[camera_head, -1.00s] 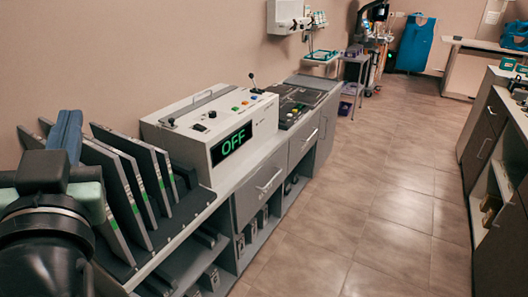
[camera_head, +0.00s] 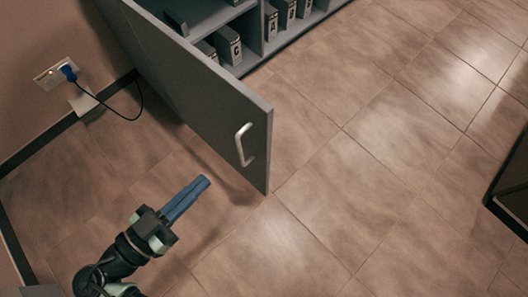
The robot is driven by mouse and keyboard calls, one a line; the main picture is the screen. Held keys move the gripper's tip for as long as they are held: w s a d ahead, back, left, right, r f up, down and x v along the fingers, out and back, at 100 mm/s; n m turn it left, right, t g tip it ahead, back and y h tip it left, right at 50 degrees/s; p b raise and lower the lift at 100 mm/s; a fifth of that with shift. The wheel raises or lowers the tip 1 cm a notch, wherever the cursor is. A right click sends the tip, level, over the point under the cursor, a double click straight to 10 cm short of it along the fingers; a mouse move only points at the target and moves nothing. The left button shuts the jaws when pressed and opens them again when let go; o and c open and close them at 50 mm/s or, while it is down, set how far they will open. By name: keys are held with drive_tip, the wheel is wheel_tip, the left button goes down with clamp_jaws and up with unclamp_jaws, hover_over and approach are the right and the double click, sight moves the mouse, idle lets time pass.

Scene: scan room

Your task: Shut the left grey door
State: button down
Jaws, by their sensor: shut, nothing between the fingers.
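The grey door (camera_head: 205,85) stands open, swung out from the grey cabinet (camera_head: 258,50) into the room. Its silver bar handle (camera_head: 243,145) is near the free edge, on the face towards my gripper. My gripper (camera_head: 204,183) has long blue fingers that are shut and empty. In the picture it is to the lower left of the handle, over the floor on the outer side of the door, and it appears apart from the door. The hinge side of the door is at the top left, partly cut off by the frame.
Several labelled binders (camera_head: 290,12) stand on the cabinet shelves behind the door. A wall socket (camera_head: 55,75) with a blue plug and black cord is at the left. A dark cabinet edge (camera_head: 510,185) is at the right. The tiled floor (camera_head: 350,220) between is clear.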

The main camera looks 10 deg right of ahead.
drive_tip(key=b, duration=0.2)
approach(261, 132)
drive_tip(key=x, duration=0.7)
